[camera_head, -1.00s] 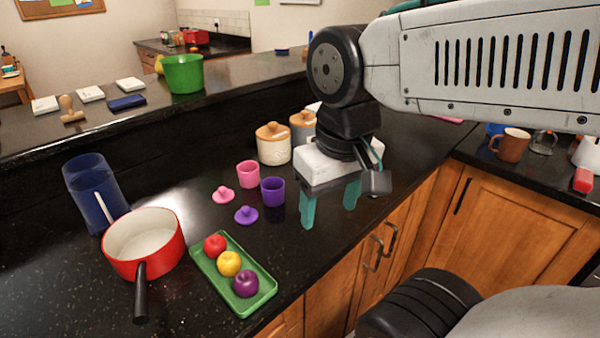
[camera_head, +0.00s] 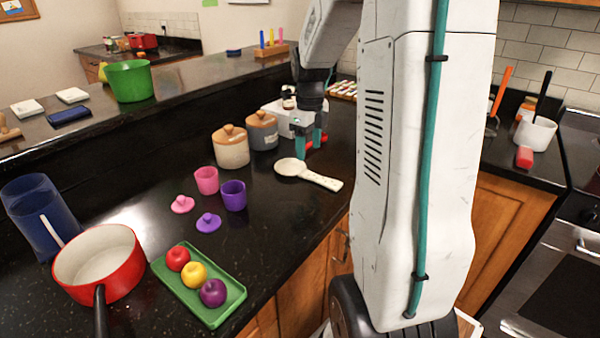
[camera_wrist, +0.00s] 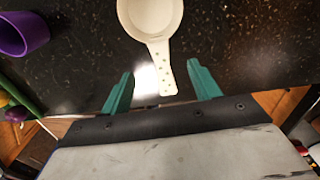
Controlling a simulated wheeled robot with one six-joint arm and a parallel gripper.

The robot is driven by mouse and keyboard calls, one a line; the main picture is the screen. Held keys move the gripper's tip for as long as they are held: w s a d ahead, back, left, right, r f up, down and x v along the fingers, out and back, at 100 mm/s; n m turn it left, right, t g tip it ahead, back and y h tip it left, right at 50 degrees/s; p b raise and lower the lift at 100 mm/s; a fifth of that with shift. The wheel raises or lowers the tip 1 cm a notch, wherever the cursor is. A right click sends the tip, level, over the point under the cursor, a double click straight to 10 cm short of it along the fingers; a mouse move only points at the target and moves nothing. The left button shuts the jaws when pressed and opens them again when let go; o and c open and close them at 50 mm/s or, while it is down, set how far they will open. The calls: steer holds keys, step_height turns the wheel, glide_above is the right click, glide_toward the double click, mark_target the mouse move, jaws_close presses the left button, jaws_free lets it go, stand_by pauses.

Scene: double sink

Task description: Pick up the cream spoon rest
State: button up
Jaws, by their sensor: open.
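The cream spoon rest (camera_head: 308,174) lies flat on the black counter in the head view, its round bowl to the left and its flat handle to the right. In the wrist view the spoon rest (camera_wrist: 152,20) has its bowl at the top edge, partly cut off, and its perforated handle pointing down between the fingers. My gripper (camera_head: 310,148) is open and empty, with teal fingers beside and above the spoon rest in the head view. In the wrist view my gripper (camera_wrist: 162,80) has its fingertips on either side of the handle's end, apart from it.
Grey (camera_head: 262,130) and cream (camera_head: 231,147) lidded jars stand left of my gripper. Pink (camera_head: 206,180) and purple (camera_head: 233,195) cups, a green tray (camera_head: 228,311) of fruit and a red pot (camera_head: 125,276) are farther left. The counter's front edge is close to the handle.

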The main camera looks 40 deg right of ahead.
mark_target(307, 173)
steer(key=f, duration=0.7)
steer(key=shift+w+f, duration=0.2)
steer(key=shift+f, duration=0.15)
steer(key=c, duration=1.2)
